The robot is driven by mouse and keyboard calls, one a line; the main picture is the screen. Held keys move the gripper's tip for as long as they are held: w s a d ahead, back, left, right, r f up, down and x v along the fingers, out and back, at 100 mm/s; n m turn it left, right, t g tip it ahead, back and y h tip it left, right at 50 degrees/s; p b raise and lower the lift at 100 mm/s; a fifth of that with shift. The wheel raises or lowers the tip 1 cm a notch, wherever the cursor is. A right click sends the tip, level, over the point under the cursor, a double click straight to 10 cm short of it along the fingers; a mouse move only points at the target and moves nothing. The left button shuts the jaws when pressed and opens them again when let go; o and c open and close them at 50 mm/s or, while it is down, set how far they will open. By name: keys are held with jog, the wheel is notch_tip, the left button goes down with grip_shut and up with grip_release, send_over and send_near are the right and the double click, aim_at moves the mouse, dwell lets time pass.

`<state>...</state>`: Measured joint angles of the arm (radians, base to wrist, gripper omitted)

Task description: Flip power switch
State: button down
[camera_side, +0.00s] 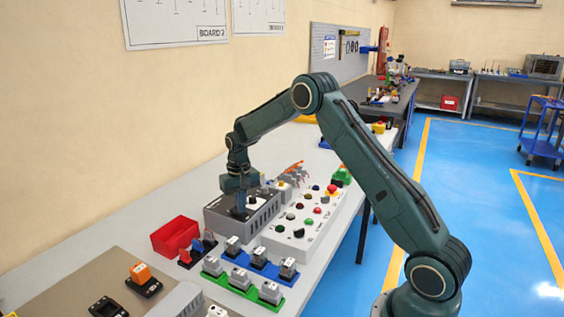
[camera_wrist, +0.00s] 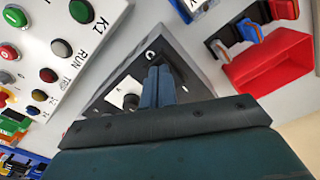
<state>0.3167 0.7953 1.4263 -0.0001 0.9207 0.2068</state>
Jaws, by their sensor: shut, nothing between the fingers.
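My gripper (camera_side: 240,206) points down over the grey box (camera_side: 262,214) on the bench, and its fingers are shut and empty. A dark knob or switch part (camera_wrist: 131,101) sits on that plate just left of the fingers. The fingers and gripper body hide part of the plate, so I cannot tell whether they touch a switch or which way it is set.
A white control panel (camera_side: 298,232) with coloured buttons stands right of the box. A red bin (camera_side: 175,236) is to its left. Several grey parts stand on blue (camera_side: 262,265) and green (camera_side: 240,289) strips in front.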

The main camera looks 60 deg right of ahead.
notch_tip(320, 180, up, 7)
dwell(1.1)
jog(key=shift+r, duration=0.1)
jog(key=s+a+r+n+t, duration=0.3)
jog(key=s+a+r, duration=0.8)
jog(key=s+r, duration=0.45)
jog(key=s+a+n+t, duration=0.1)
jog(key=s+a, duration=0.2)
jog(key=s, duration=0.6)
jog(key=s+a+f+n+t, duration=0.1)
jog(key=s+a+n, duration=0.1)
jog(key=s, duration=0.8)
jog(key=shift+a+t, duration=0.3)
jog(key=shift+a, duration=0.25)
